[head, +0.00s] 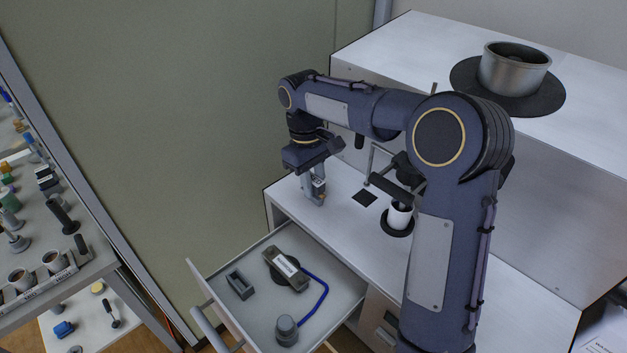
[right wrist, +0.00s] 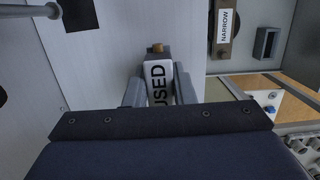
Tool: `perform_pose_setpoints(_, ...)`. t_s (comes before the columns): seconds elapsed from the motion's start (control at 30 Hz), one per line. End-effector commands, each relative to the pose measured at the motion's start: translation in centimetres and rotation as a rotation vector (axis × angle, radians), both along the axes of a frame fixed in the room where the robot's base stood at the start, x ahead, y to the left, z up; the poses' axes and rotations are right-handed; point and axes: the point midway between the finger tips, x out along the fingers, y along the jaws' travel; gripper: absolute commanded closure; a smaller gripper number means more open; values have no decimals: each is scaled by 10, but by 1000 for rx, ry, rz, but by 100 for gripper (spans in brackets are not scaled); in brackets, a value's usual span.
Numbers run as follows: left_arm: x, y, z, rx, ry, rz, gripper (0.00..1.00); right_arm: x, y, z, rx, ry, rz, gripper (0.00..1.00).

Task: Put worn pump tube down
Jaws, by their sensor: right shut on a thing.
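My right gripper (head: 315,178) is shut on the worn pump tube (head: 318,196), a small grey block with a white label. In the right wrist view the label on the worn pump tube (right wrist: 157,88) reads USED. It sits between the two fingers (right wrist: 160,90), with a brown tip at its far end. The gripper points down over the left end of the white bench top (head: 341,208). I cannot tell whether the tube touches the surface. My left gripper is not in view.
An open drawer (head: 257,313) below holds a part labelled NARROW (right wrist: 226,25), a small dark box (head: 240,285) and a grey knob (head: 287,330) with a blue cord. A dark square (head: 365,198) and a white cup (head: 399,216) are right of my gripper.

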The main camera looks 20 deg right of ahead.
Motion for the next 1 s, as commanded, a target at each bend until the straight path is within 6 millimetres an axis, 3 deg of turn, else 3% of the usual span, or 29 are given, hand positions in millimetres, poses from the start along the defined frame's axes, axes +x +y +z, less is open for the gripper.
perform_pose_setpoints(0.07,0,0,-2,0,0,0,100,0,0,-3,0,1,0,100)
perform_pose_setpoints(0.1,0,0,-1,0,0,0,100,0,0,-3,0,1,0,73)
perform_pose_setpoints(0.23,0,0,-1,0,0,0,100,0,0,-2,0,1,0,56)
perform_pose_setpoints(0.63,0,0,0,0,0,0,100,1,1,6,0,-3,0,55)
perform_pose_setpoints(0.77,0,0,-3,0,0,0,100,5,2,26,1,-6,1,55)
perform_pose_setpoints(1.0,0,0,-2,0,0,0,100,12,5,79,1,-4,0,55)
